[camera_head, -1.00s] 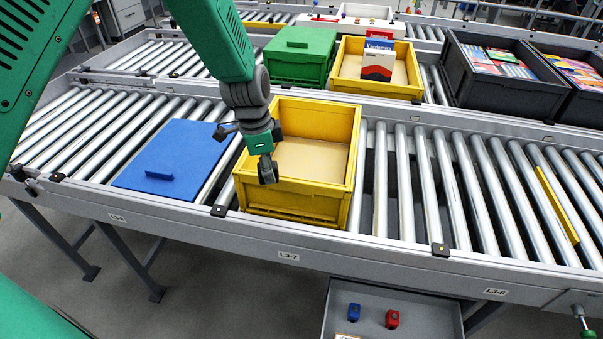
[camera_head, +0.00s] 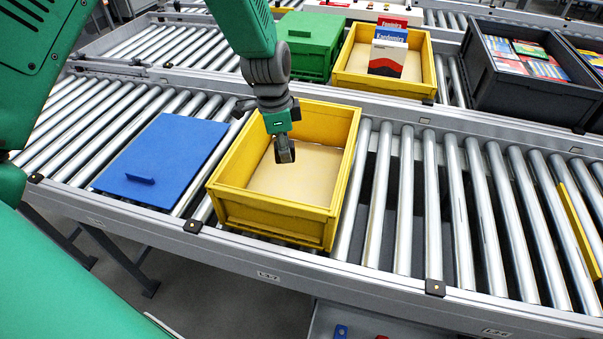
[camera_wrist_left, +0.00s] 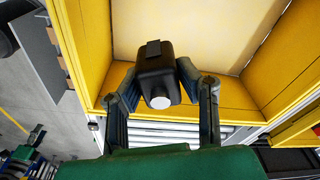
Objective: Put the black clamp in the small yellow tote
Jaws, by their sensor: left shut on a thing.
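The yellow tote (camera_head: 270,216) sits on the near roller conveyor, its top open and its pale floor bare. My left gripper (camera_head: 284,150) hangs over this tote, pointing down. In the left wrist view the gripper (camera_wrist_left: 158,86) is shut on the black clamp (camera_wrist_left: 155,58), a dark blocky piece with a pale round end. The clamp is held between the two fingers, with the tote's floor and yellow walls (camera_wrist_left: 88,45) behind it. In the head view the clamp is hard to tell from the dark fingers. My right gripper is not in view.
A blue panel (camera_head: 165,160) lies left of the tote; bare rollers (camera_head: 430,200) lie to its right. Behind are a green bin (camera_head: 308,45), another yellow tote (camera_head: 385,83) holding boxes, and a black crate (camera_head: 520,85). A grey tray (camera_head: 330,320) sits below the conveyor.

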